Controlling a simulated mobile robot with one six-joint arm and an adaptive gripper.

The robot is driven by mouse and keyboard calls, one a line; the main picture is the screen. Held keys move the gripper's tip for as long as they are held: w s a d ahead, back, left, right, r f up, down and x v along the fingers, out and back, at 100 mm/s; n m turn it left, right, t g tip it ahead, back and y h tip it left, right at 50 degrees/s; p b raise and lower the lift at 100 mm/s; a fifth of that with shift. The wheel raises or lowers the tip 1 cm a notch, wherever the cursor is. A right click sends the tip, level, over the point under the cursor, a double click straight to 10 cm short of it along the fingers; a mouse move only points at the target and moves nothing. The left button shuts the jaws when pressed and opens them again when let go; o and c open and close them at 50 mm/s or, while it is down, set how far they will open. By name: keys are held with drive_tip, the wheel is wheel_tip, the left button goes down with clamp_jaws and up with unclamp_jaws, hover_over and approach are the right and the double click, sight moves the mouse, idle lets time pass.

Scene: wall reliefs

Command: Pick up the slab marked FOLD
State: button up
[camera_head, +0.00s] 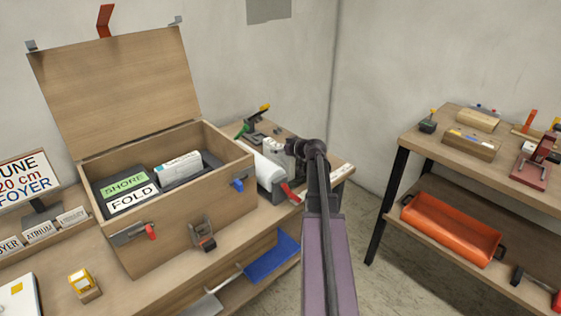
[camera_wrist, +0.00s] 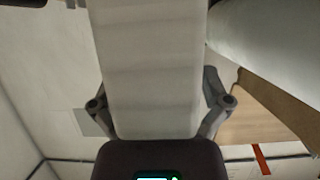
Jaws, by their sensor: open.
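The slab marked FOLD (camera_head: 132,198) lies flat, label up, in a dark tray inside the open wooden case (camera_head: 178,222). It is at the tray's front left, just in front of the green-labelled SHORE slab (camera_head: 125,182). My gripper (camera_head: 290,148) is outside the case, to its right and well apart from FOLD. Its fingertips are hidden in the head view. In the wrist view a pale, banded block (camera_wrist: 150,70) covers the middle between my finger linkages and hides the tips. I cannot tell whether the fingers touch it. FOLD cannot be made out there.
The case lid (camera_head: 118,88) stands raised at the back. Another white slab (camera_head: 178,167) lies right of SHORE. A second table (camera_head: 455,160) with tools and an orange bin (camera_head: 450,230) stands at the right.

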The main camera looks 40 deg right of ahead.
drive_tip(key=shift+w+f, duration=0.15)
drive_tip(key=shift+w, duration=0.2)
idle(0.3)
clamp_jaws()
